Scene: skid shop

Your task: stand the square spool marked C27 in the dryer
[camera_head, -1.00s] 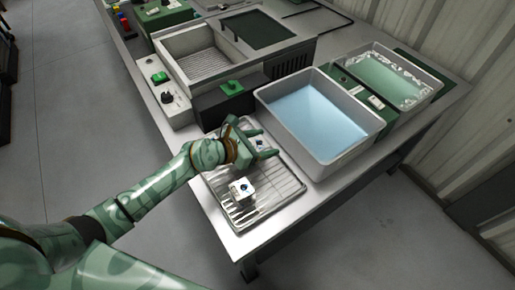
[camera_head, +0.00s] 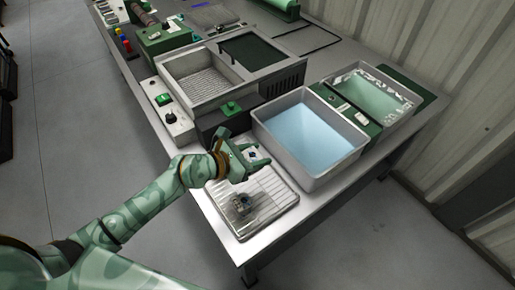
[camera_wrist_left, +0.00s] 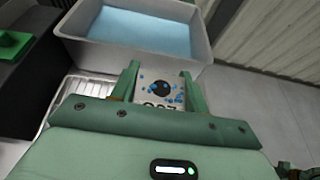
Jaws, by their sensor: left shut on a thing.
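My left gripper (camera_head: 250,152) is shut on a pale square spool (camera_wrist_left: 160,92) and holds it above the far part of the wire drain rack (camera_head: 275,190). In the left wrist view the spool sits between the two green fingers. Its face has a dark centre hole, blue spots and a partly covered marking that looks like C27. A second small spool (camera_head: 241,204) stands on the rack below, apart from the gripper. An open metal bay with a slotted floor (camera_head: 203,78), which looks like the dryer, is farther back. My right gripper is not in view.
A tub of blue liquid (camera_head: 262,120) stands right of the gripper, with a tub of pale green liquid (camera_head: 404,92) beyond. A dark box with a green knob (camera_head: 231,108) lies between rack and bay. A dark green panel (camera_head: 252,52) adjoins the bay.

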